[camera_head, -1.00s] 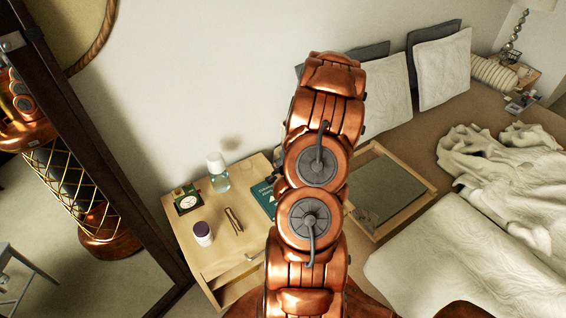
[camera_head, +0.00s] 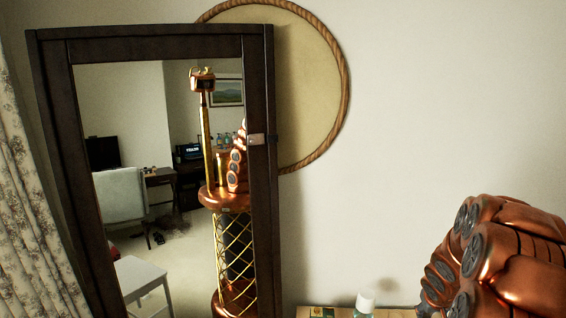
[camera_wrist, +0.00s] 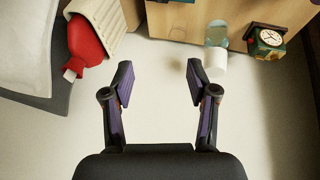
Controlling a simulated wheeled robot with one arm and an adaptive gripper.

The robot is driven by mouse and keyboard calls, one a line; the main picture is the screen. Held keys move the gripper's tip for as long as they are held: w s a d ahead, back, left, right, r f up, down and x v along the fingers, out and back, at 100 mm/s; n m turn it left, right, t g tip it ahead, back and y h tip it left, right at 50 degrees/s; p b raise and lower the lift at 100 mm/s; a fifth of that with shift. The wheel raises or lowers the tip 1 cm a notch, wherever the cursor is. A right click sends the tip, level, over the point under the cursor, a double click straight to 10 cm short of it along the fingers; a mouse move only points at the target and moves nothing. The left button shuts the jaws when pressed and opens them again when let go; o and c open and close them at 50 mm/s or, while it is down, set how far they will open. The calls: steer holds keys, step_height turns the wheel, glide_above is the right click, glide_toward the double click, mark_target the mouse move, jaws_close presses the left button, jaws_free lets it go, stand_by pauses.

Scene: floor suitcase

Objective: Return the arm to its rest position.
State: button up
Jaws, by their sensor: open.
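My gripper (camera_wrist: 160,82) shows in the wrist view with its two dark, purple-padded fingers spread apart and nothing between them. Pale wall or floor shows behind the gap. My copper arm fills the lower right of the head view, folded in a compact stack of joints. The gripper itself cannot be made out in the head view. The mirror in the head view reflects my body and folded arm.
A dark-framed mirror (camera_head: 258,100) stands left of my arm, before a round rope-edged panel (camera_head: 310,80). A bottle (camera_head: 364,303) stands on a wooden top below. The wrist view shows a clock (camera_wrist: 267,40), the bottle (camera_wrist: 215,58) and a red object (camera_wrist: 85,42).

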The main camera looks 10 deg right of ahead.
steer(key=s+a+r+g, duration=0.1)
steer(key=s+a+r, duration=0.2)
steer(key=a+r, duration=0.5)
steer(key=s+a+r+n+g+y, duration=0.1)
steer(key=s+a+r+g+y, duration=0.1)
steer(key=s+a, duration=0.9)
steer(key=s+a+r+n+g+y+b, duration=0.1)
steer(key=s+a+r, duration=0.3)
steer(key=s+a, duration=0.7)
steer(key=a+n+g+y, duration=0.1)
steer(key=a, duration=0.6)
steer(key=shift+s+a+r, duration=0.2)
steer(key=shift+s+a, duration=0.15)
